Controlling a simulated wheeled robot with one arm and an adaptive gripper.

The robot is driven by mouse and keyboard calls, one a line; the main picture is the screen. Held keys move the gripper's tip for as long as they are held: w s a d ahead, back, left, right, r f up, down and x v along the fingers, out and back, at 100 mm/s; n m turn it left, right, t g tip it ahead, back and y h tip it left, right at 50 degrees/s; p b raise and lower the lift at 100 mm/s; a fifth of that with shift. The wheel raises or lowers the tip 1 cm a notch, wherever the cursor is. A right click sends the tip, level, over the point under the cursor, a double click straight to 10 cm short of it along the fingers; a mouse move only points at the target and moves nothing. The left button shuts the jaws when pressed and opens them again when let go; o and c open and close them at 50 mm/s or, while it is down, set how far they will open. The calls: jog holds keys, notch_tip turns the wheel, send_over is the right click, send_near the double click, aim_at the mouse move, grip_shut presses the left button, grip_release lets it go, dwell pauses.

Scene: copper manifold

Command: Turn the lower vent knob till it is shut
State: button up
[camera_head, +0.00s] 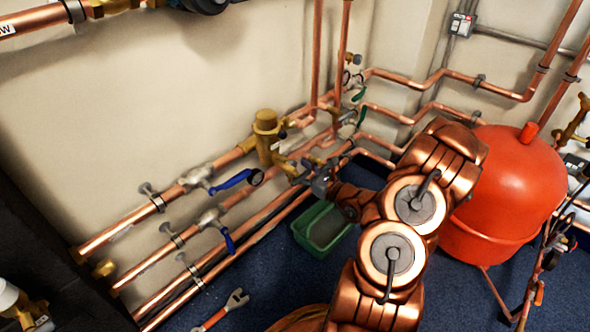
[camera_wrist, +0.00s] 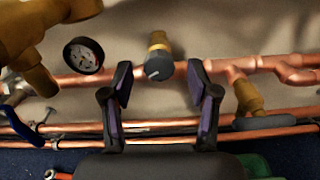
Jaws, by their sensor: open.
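In the wrist view a dark grey round knob (camera_wrist: 158,68) with a pale mark on its face sits on a short brass stem, against a copper pipe. It is the only such knob I see there. My gripper (camera_wrist: 160,83) is open, with one finger to the left of the knob and one to the right. A gap shows on both sides, and no contact is visible. I cannot tell how deep the knob lies between the fingertips. In the head view my gripper (camera_head: 308,180) is at the wall pipes below the large brass valve (camera_head: 267,138), and it hides the knob.
A dial gauge (camera_wrist: 83,55) is left of the fingers, and a brass fitting (camera_wrist: 247,97) is close on the right. Blue levers (camera_head: 236,179) stand along the pipes. A green bin (camera_head: 302,236) and a wrench (camera_head: 222,310) lie below; a red tank (camera_head: 515,180) stands right.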

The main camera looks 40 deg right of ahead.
jog(key=shift+x, duration=0.9)
jog(key=shift+c, duration=0.4)
grip_shut()
